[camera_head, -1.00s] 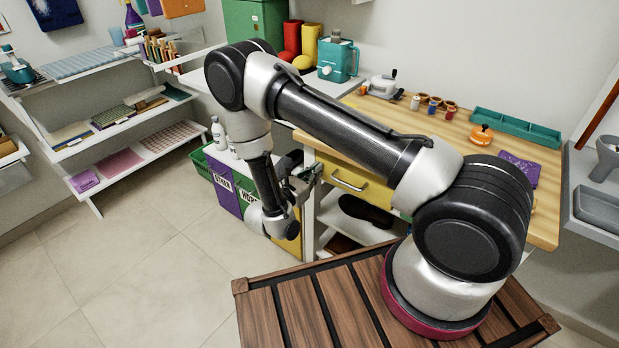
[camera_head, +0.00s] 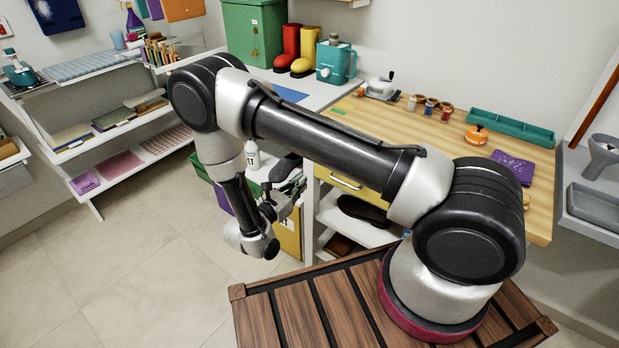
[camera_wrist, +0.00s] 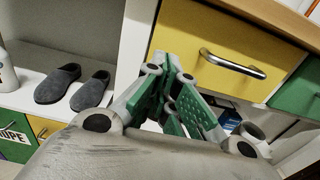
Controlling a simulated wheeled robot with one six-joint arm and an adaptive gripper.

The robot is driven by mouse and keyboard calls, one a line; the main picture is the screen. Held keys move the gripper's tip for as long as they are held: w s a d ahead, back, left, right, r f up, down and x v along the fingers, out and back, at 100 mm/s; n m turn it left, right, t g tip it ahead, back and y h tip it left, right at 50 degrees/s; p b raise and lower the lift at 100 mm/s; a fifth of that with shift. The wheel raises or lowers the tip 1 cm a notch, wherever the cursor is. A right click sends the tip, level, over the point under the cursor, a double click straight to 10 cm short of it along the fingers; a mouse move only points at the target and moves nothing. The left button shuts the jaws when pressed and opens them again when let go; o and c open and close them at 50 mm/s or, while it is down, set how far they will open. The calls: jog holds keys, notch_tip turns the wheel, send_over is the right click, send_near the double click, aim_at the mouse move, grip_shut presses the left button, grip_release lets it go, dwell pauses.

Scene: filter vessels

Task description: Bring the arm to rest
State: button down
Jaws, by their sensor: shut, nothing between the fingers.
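My gripper (camera_head: 290,196) hangs at the end of my folded arm, in front of the workbench and left of its yellow drawer. It is small and partly hidden by my wrist in the head view. In the wrist view my gripper (camera_wrist: 176,68) is shut and empty, with its green finger pads showing. It points towards the furniture and seems apart from the yellow drawer (camera_wrist: 205,45); the exact gap cannot be told.
Grey slippers (camera_wrist: 57,83) lie on a low white unit left of the gripper. The wooden workbench (camera_head: 400,145) holds an orange pot (camera_head: 476,135) and a teal tray (camera_head: 510,128). White shelves (camera_head: 90,150) stand at the left. The tiled floor (camera_head: 150,260) between is clear.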

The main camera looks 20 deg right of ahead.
jog(key=v, duration=0.6)
jog(key=s+d+r+m+g+h, duration=0.1)
jog(key=s+d+r+m+g, duration=0.2)
jog(key=s+d+m+g, duration=0.35)
jog(key=s+d+r+m+y, duration=0.5)
jog(key=r+m, duration=0.1)
jog(key=r, duration=0.5)
jog(key=s+d+r+m+y, duration=0.5)
jog(key=s+r+m, duration=0.1)
jog(key=r, duration=0.6)
jog(key=s+d+r+m+y, duration=0.5)
jog(key=r+m, duration=0.1)
jog(key=r, duration=0.6)
jog(key=shift+s+m+y, duration=0.2)
jog(key=shift+m+y, duration=0.15)
jog(key=shift+y, duration=0.05)
jog(key=shift+t, duration=0.25)
